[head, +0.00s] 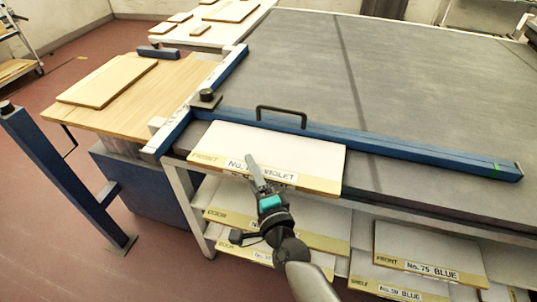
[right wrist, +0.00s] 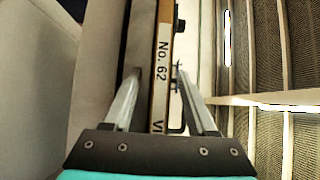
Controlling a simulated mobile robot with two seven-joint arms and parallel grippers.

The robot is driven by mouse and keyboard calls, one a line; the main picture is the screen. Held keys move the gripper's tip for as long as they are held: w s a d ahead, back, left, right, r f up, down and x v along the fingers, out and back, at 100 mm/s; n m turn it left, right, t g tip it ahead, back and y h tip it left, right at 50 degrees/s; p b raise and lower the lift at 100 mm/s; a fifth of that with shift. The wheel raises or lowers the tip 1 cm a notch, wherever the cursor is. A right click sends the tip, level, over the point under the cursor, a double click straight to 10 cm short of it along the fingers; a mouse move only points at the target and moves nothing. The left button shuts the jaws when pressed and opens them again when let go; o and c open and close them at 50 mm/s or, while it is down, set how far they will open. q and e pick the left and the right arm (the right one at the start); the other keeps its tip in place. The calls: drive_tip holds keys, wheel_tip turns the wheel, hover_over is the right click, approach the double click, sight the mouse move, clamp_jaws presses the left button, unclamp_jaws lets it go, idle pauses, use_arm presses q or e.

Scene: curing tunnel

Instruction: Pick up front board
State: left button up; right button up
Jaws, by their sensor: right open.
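A white board with a tan front edge (head: 285,146) lies on the near left end of the grey table; its label reads FRONT and No. 62 VIOLET, partly covered by my gripper. My right gripper (head: 258,175) is open at this front edge. In the right wrist view, the labelled edge (right wrist: 165,25) runs between the two open fingers (right wrist: 159,72), with a gap visible on the left; contact cannot be told. Another board marked FRONT No. 75 BLUE (head: 425,246) lies on the shelf below, at right. My left gripper is not in view.
A blue bar with a black handle (head: 350,137) lies across the grey table (head: 400,80) just behind the violet board. Several labelled boards lie on shelves below, including DOOR (head: 300,230) and SHELF No. 59 BLUE (head: 395,286). A wooden side table (head: 165,92) and blue post (head: 65,170) stand left.

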clamp_jaws()
idle(0.4)
idle(0.9)
drive_tip(key=shift+r, duration=0.1)
